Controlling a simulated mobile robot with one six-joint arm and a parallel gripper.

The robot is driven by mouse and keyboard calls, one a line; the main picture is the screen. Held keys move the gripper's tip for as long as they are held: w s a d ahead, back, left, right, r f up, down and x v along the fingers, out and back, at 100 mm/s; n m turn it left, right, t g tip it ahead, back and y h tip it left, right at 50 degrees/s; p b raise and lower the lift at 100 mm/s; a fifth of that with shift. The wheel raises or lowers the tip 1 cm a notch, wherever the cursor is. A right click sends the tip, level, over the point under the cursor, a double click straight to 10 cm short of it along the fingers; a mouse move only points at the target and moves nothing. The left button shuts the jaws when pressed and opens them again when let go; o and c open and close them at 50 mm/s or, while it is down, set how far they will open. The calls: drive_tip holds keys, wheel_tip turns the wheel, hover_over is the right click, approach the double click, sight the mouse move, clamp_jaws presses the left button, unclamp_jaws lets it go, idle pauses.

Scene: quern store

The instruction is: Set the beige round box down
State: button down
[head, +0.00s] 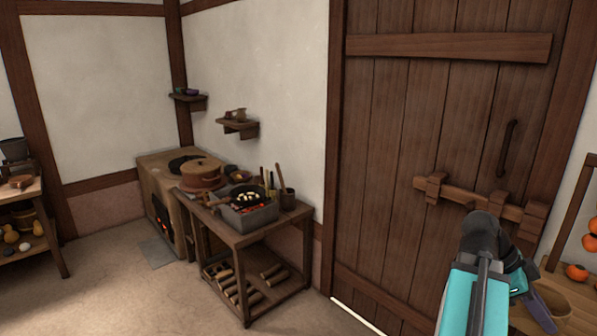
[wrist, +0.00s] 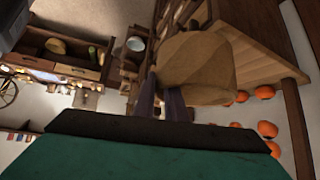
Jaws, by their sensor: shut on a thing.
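The beige round box (wrist: 198,68) is large in the upper middle of the wrist view, tilted, with a faceted brown-tan side. My gripper (wrist: 168,98) is shut on it, with the dark fingers at its lower left edge. In the head view my gripper (head: 541,308) is at the lower right, beyond my teal arm.
Oranges (wrist: 266,129) hang beside a wooden surface (wrist: 262,55) near the box. A barred plank door (head: 430,150) stands behind my arm. A small table (head: 250,232) with a brazier and a stove (head: 160,205) stand left. The floor (head: 110,290) at front left is clear.

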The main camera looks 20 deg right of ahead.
drive_tip(key=w+a+f+n+t+h, duration=0.1)
drive_tip(key=w+a+f+n+t, duration=0.2)
drive_tip(key=w+a, duration=0.65)
drive_tip(key=w+a+f+n+t+h, duration=0.15)
drive_tip(key=w+a+n, duration=0.4)
drive_tip(key=w, duration=0.75)
drive_tip(key=w+a+f+n+t+h, duration=0.1)
drive_tip(key=w+a+f+n+t, duration=0.15)
drive_tip(key=w+a, duration=0.75)
drive_tip(key=w+a+r+n+t+y, duration=0.1)
drive_tip(key=w+a+n+t+y, duration=0.3)
drive_tip(key=w+a+n, duration=0.4)
drive_tip(key=w+a+n+t+y, duration=0.5)
drive_tip(key=w+a+n, duration=0.4)
drive_tip(key=a, duration=0.8)
drive_tip(key=shift+w+r, duration=0.4)
drive_tip(key=shift+w, duration=0.8)
drive_tip(key=shift+s, duration=0.1)
